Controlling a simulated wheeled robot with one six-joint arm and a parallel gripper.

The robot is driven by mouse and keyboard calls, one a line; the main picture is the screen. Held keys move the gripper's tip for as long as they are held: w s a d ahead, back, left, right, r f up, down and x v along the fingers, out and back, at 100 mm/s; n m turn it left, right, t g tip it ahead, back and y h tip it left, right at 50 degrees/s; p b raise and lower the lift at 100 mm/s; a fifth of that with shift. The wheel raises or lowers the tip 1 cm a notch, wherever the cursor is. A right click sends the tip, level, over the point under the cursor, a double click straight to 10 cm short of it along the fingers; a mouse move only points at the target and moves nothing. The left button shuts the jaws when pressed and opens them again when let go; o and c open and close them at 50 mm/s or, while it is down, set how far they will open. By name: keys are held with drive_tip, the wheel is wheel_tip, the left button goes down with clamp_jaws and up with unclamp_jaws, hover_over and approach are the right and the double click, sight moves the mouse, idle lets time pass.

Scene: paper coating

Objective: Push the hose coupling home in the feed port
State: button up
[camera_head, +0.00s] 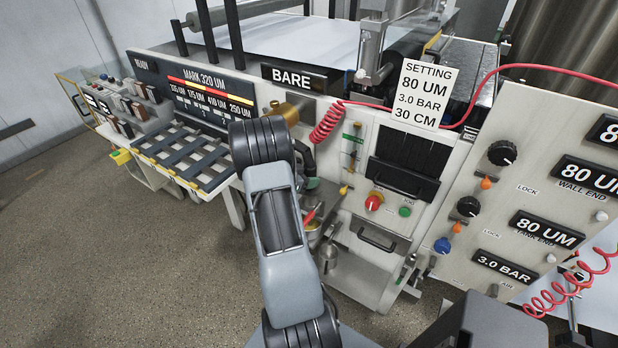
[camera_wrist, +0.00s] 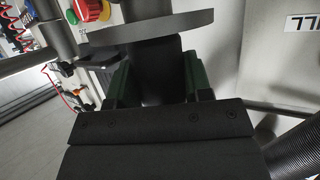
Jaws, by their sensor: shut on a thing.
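In the wrist view my gripper (camera_wrist: 160,76) has its two green fingers on either side of a dark round body, which I take to be the hose coupling (camera_wrist: 158,62). The fingers are shut on it. A wide grey disc (camera_wrist: 150,27) lies across the far end of the coupling; I cannot tell whether it belongs to the coupling or to the port. A ribbed dark hose (camera_wrist: 293,150) shows at the lower right. The feed port's mouth is not clearly visible, so I cannot tell how deep the coupling sits. In the head view my arm hides most of the gripper.
A red knob (camera_wrist: 88,9) and grey pipework (camera_wrist: 56,48) are close to the gripper on the left. In the head view, the machine front (camera_head: 375,255) stands beside my arm, with a control panel (camera_head: 480,190) at right. Open floor (camera_head: 120,260) lies at left.

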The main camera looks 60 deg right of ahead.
drive_tip(key=shift+f, duration=0.5)
drive_tip(key=o, duration=1.4)
drive_tip(key=shift+c, duration=0.2)
drive_tip(key=shift+f+b, duration=0.1)
drive_tip(key=shift+b, duration=0.2)
drive_tip(key=shift+a, duration=0.1)
drive_tip(key=b+v, duration=0.2)
drive_tip(key=v, duration=1.1)
drive_tip(key=shift+w+a+r, duration=0.2)
drive_tip(key=shift+w+a, duration=0.05)
